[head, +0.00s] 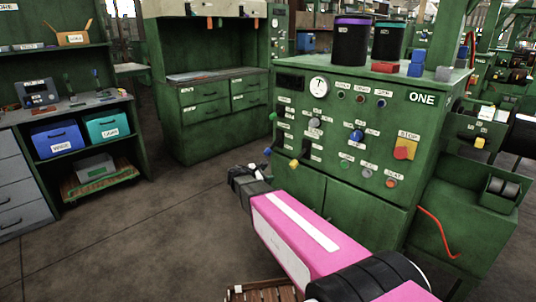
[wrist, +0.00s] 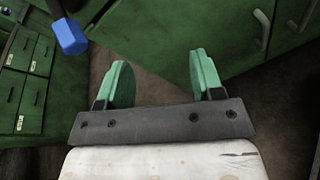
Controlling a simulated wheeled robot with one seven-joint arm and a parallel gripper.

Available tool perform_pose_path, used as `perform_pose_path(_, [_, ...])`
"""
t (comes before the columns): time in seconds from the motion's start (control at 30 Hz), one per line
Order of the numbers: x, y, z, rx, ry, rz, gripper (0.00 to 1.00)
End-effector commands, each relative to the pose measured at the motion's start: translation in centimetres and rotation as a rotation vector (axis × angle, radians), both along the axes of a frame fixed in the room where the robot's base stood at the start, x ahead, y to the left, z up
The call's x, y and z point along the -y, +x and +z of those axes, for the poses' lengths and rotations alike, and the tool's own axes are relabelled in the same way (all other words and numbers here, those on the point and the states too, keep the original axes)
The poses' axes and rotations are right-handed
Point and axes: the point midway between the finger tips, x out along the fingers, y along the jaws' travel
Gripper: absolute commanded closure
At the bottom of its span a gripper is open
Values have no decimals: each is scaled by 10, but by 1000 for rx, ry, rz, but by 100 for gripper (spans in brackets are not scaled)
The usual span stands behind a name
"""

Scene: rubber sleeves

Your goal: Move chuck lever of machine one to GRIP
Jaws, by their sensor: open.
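Machine one (head: 372,190) is the green cabinet marked ONE.
The panel also carries a gauge (head: 319,87), a blue-knobbed switch (head: 356,135) and a red stop button (head: 401,152). Canisters (head: 350,42) stand on top. A green drawer cabinet (head: 215,110) and a shelf bench (head: 90,150) stand behind. The floor (head: 150,235) at left is clear.

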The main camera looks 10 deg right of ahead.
Motion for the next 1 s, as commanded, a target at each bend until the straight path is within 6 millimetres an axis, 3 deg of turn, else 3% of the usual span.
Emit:
perform_pose_path(0.03, [-16,18,9,-18,-92,49,39])
perform_pose_path(0.1, [-31,32,22,-42,-206,101,39])
perform_pose_path(0.23, [-51,46,39,-71,-349,157,39])
perform_pose_path(0.37, [-56,53,45,-81,-406,175,39])
perform_pose_path(1.0, [16,113,45,-81,-409,176,39])
